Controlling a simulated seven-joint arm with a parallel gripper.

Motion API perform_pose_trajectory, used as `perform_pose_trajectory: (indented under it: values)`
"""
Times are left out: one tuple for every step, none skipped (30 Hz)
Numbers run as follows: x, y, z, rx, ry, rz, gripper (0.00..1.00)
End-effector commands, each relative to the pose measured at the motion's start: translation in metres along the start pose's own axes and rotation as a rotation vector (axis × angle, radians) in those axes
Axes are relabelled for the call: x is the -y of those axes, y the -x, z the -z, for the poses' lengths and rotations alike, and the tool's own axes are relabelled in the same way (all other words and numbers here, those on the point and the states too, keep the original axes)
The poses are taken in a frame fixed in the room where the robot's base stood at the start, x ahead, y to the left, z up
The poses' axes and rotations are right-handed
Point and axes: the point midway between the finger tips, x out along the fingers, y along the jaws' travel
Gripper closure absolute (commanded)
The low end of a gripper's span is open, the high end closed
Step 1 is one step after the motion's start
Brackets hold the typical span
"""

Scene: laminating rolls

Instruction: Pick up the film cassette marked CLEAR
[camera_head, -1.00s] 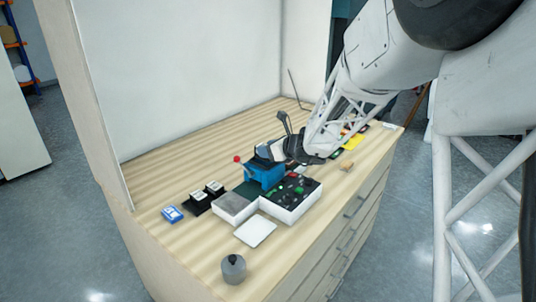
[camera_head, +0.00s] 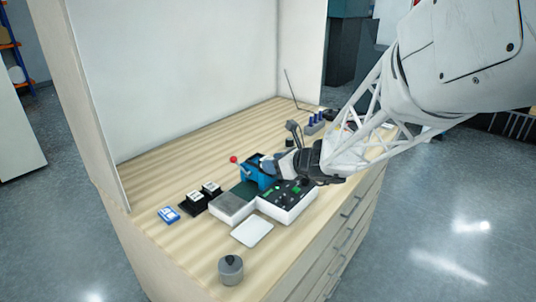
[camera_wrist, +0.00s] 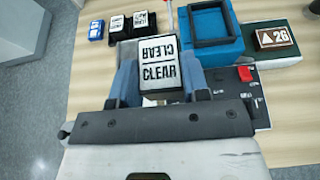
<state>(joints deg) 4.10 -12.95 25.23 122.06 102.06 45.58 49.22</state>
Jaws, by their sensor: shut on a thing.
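The film cassette marked CLEAR (camera_wrist: 160,72) is dark with a white label, the word printed twice, once upside down. My gripper (camera_wrist: 160,88) is shut on it, with the blue-grey fingers on either side of it in the wrist view. In the head view my gripper (camera_head: 283,166) is by the blue device, and the cassette is hard to make out there. Two other black cassettes with white labels (camera_wrist: 130,22) stand at the upper left in the wrist view. They also show on the table's left side in the head view (camera_head: 201,196).
A blue device (camera_head: 257,174) with a red-knobbed lever sits beside a black-topped control panel (camera_head: 290,203). A grey-topped block (camera_head: 231,208), white plate (camera_head: 252,231), blue box (camera_head: 168,215) and grey knobbed weight (camera_head: 230,269) lie nearby. A block marked 26 (camera_wrist: 273,37) is at right.

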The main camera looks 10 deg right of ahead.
Motion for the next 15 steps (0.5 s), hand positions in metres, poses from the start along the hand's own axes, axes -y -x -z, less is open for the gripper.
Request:
perform_pose_trajectory:
  values:
    - [-0.004,0.005,0.001,0.001,0.001,0.001,0.84]
    - [-0.006,0.007,0.001,0.001,0.001,0.001,0.84]
    - [-0.008,0.010,0.002,0.001,0.001,0.001,0.84]
    - [-0.010,0.012,0.003,0.001,0.001,0.001,0.84]
    - [-0.011,0.014,0.003,0.000,0.001,0.000,0.84]
    - [-0.013,0.016,0.004,0.000,0.001,0.000,0.84]
    - [-0.014,0.018,0.004,0.000,0.001,0.000,0.84]
    - [-0.015,0.019,0.004,0.001,0.001,0.000,0.84]
    - [-0.016,0.020,0.005,0.001,0.001,0.000,0.84]
    - [-0.017,0.021,0.005,0.001,0.001,0.000,0.84]
    - [-0.018,0.022,0.005,0.000,0.001,0.000,0.84]
    - [-0.018,0.023,0.006,0.000,0.001,0.000,0.84]
    - [-0.019,0.023,0.006,0.000,0.001,0.000,0.84]
    - [-0.019,0.023,0.006,0.000,0.001,0.000,0.84]
    - [-0.019,0.024,0.006,0.000,0.001,0.000,0.84]
